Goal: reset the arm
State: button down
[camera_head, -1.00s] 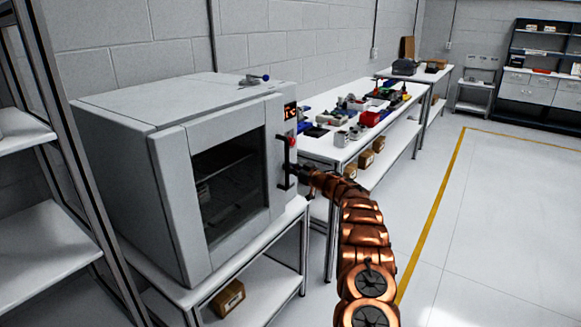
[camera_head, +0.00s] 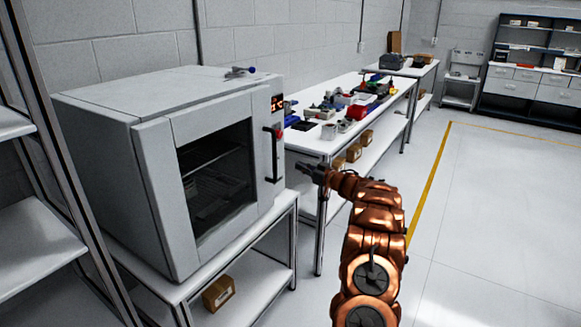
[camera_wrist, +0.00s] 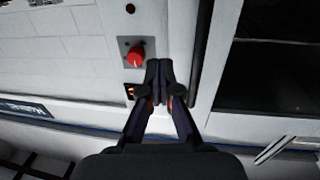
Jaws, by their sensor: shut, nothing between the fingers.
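My gripper (camera_head: 304,168) is shut and empty, held out in front of the right side of the grey oven (camera_head: 95,150), a little to the right of its dark upright handle (camera_head: 273,155). A gap shows between the gripper and the handle in the head view. In the wrist view my gripper (camera_wrist: 160,75) has its fingertips together, pointing at the oven's front panel, beside the red knob (camera_wrist: 135,57). The oven door, with its dark window (camera_head: 217,175), looks closed. My copper-coloured arm bends from the bottom of the head view up to the gripper.
A long white workbench (camera_head: 318,148) with several small parts and tools stands behind the gripper. The oven rests on a table with a cardboard box (camera_head: 218,293) on its lower shelf. A metal rack (camera_head: 35,245) is at the left. The floor (camera_head: 490,220) at right is clear.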

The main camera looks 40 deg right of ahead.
jog(key=s, duration=0.3)
jog(key=shift+d, duration=0.4)
jog(key=w+a+r+m+g+h, duration=0.1)
jog(key=w+a+r+m+h, duration=0.15)
jog(key=r, duration=0.35)
jog(key=w+a+r+m+g+h, duration=0.1)
jog(key=w+a+r+h, duration=0.2)
jog(key=w+r+h, duration=0.15)
jog(key=s+a+r+m+g+h, duration=0.1)
jog(key=s+a+g, duration=0.15)
jog(key=a, duration=0.35)
jog(key=s+a+r+m+g, duration=0.1)
jog(key=s+a+r+g, duration=0.15)
jog(key=a, duration=0.35)
jog(key=s+a+f+n+g+y, duration=0.1)
jog(key=s+a+f+g+y, duration=0.1)
jog(key=s+a, duration=1)
jog(key=s+a+f+n+g+y, duration=0.1)
jog(key=s+a+f+g, duration=0.4)
jog(key=s+a, duration=0.7)
jog(key=s+a+f+n+g+y+p, duration=0.1)
jog(key=s+a+f+g, duration=0.3)
jog(key=s+a, duration=0.9)
jog(key=s+n+g+y, duration=0.1)
jog(key=s, duration=1.1)
jog(key=shift+g+y, duration=0.3)
jog(key=shift+y, duration=0.1)
